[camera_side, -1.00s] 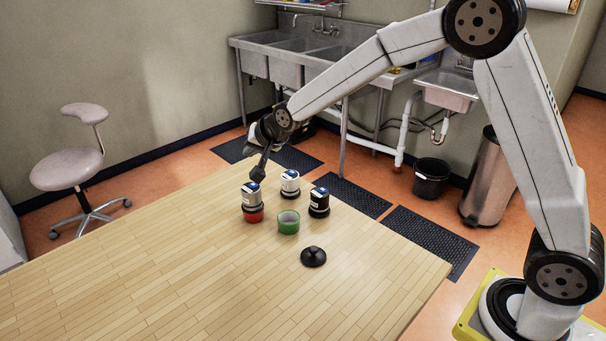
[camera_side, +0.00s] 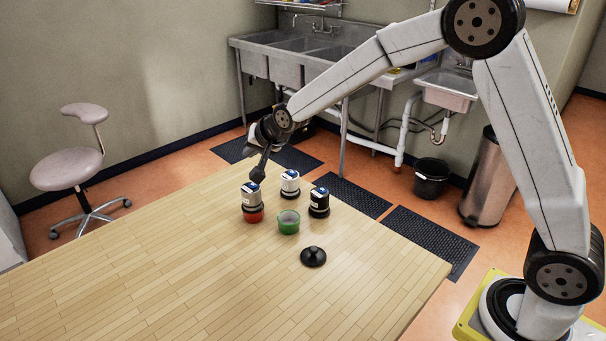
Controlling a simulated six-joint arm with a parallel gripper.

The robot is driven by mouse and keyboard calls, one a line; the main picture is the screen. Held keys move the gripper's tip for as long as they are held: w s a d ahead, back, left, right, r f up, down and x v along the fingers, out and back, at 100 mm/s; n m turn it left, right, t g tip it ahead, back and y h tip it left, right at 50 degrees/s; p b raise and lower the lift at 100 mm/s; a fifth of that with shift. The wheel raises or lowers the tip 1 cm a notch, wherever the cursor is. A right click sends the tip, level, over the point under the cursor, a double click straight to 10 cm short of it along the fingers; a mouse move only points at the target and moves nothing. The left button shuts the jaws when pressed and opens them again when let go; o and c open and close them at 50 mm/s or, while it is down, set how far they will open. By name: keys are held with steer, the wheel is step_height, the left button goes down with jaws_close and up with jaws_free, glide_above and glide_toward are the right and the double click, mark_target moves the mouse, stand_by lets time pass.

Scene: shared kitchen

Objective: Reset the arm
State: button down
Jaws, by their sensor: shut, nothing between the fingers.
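My gripper (camera_side: 259,173) is shut and points down just above the jar with a red base (camera_side: 252,214), at the far part of the wooden table. From this angle I cannot tell whether its fingertips touch the jar's top. The jar has a white and blue upper part and a dark band above its red base. My arm reaches in from the right over the table.
A green open cup (camera_side: 288,222), a white jar (camera_side: 290,184), a black jar (camera_side: 319,203) and a black lid with a knob (camera_side: 313,257) stand close by. The near and left parts of the wooden table (camera_side: 150,270) are clear. Sinks (camera_side: 285,68) stand behind.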

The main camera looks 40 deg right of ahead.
mark_target(255, 186)
steer(key=shift+f, duration=2.95)
steer(key=shift+f, duration=0.85)
stand_by(0.8)
steer(key=shift+r, duration=0.85)
steer(key=shift+r, duration=0.1)
steer(key=shift+r, duration=2.95)
